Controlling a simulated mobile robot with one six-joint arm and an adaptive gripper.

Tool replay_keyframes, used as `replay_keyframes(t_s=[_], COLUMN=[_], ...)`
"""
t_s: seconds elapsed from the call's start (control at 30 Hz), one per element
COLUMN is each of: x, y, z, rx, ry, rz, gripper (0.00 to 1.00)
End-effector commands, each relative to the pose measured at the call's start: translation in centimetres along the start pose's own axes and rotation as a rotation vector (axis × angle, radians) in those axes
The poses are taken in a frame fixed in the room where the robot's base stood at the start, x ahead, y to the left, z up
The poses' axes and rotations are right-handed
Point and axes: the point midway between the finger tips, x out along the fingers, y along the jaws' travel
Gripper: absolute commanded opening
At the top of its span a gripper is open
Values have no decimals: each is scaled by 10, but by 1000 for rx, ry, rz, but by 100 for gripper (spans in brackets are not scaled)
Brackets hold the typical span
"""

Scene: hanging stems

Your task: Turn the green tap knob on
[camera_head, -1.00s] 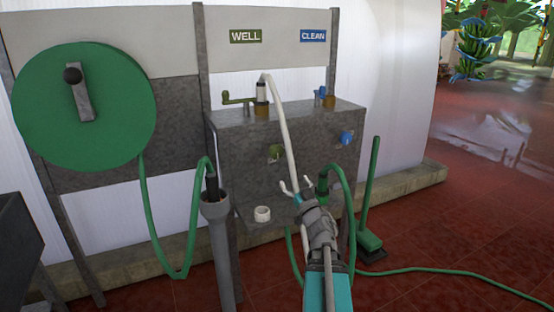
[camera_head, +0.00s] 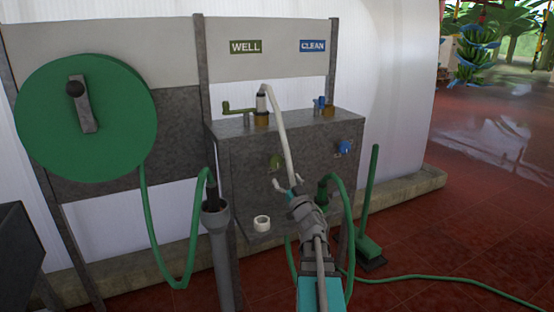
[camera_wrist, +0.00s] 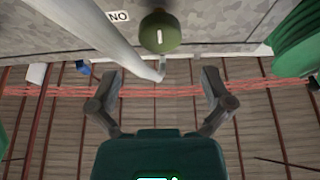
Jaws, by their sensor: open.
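The green tap knob (camera_head: 275,162) is on the front of the grey cabinet (camera_head: 240,165), below the WELL sign (camera_head: 245,46). In the wrist view the round olive-green knob (camera_wrist: 160,38) with a white mark is at top centre, beyond the fingertips. My gripper (camera_head: 286,184) is open and just below the knob in the head view. The knob appears apart from both fingers. A white pipe (camera_head: 282,130) runs down in front of the cabinet, close beside the knob.
A blue knob (camera_head: 345,147) is to the right on the cabinet. A white ring (camera_head: 262,223) is on the ledge below. A green hose (camera_head: 348,200) hangs right of my arm. A grey tube (camera_head: 217,255) stands at left. A broom (camera_head: 370,220) stands at right.

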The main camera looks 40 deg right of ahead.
Motion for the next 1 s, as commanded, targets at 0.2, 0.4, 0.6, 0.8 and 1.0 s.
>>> replay_keyframes(t_s=[0.2, 0.4, 0.6, 0.8, 1.0], x=[39, 65, 79, 82, 82], y=[1, 1, 0, 0, 0], z=[-2, -1, -1, 0, 0], rx=[1, 0, 1, 1, 1], ry=[0, -1, 0, 0, 0], rz=[-2, 0, 0, 0, 0], gripper=[100, 100, 100, 100, 100])
